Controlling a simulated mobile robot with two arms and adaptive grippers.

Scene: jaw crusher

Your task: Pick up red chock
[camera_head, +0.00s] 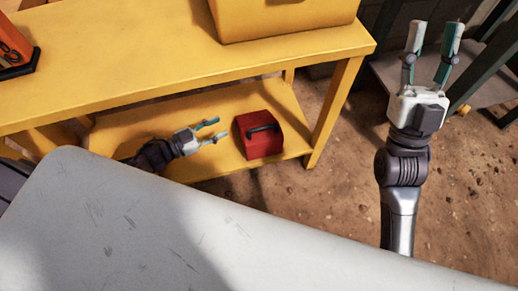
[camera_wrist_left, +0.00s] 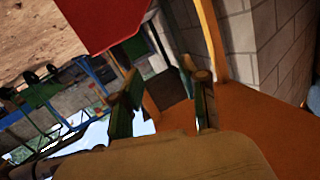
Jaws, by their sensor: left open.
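The red chock (camera_head: 258,135) is a red block with a dark handle on top. It sits on the lower shelf of the yellow table, near its right end. My left gripper (camera_head: 217,130) is open and empty over that shelf, just left of the chock and pointing toward it, with a small gap. In the left wrist view, a red surface (camera_wrist_left: 105,22), likely the chock, shows at the top, beyond the open fingers (camera_wrist_left: 165,98). My right gripper (camera_head: 436,38) is open and empty, raised at the right, away from the table.
The yellow table (camera_head: 150,75) has its top above the shelf (camera_head: 205,170), and a table leg (camera_head: 333,110) stands right of the chock. A yellow box (camera_head: 285,15) and an orange object (camera_head: 12,50) are on the tabletop. Dirt floor (camera_head: 350,190) lies to the right.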

